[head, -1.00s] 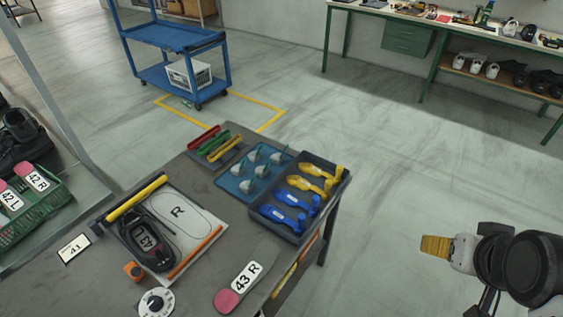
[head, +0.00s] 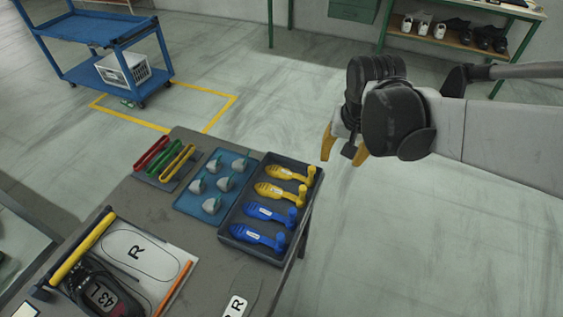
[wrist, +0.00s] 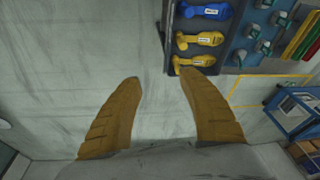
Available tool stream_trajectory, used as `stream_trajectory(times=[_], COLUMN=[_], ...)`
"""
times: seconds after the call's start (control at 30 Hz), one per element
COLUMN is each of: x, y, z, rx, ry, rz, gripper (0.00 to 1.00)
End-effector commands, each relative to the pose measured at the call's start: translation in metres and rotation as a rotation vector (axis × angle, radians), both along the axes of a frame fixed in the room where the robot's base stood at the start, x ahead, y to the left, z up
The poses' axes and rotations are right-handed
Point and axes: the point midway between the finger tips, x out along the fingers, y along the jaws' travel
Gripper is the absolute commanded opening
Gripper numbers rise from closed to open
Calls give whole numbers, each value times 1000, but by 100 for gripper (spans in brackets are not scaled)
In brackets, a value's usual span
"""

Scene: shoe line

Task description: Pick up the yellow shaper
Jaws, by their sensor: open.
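Two yellow shapers lie in a dark tray (head: 228,231) with two blue ones. The far yellow shaper (head: 287,173) is in the tray's far end and the other yellow shaper (head: 279,193) lies just nearer. In the wrist view they show at the top, the end one (wrist: 193,61) and its neighbour (wrist: 200,39). My gripper (head: 344,150) is open and empty, to the right of the tray and above the floor. In the wrist view my gripper (wrist: 163,85) has its fingers spread, the right fingertip close to the tray's edge in the picture.
The blue shapers (head: 269,214) share the tray. A blue mat (head: 187,200) with several grey pieces and a holder with red, green and yellow bars (head: 164,160) stand to the left. A shoe (head: 97,290) lies at the near left. A blue cart (head: 95,50) stands behind.

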Motion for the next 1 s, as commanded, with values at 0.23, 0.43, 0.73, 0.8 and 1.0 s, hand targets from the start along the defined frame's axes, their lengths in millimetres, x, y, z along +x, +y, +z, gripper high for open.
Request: stream_trajectory(times=[0.23, 0.43, 0.73, 0.8, 1.0], x=[46, 56, 57, 57, 57], y=[53, 74, 76, 76, 75], z=[-76, -115, -152, -165, -184], rx=[-28, -50, -54, -54, -53], ry=[172, 242, 254, 254, 253], rz=[-52, -81, -87, -87, -87], gripper=[48, 48, 48, 48, 48])
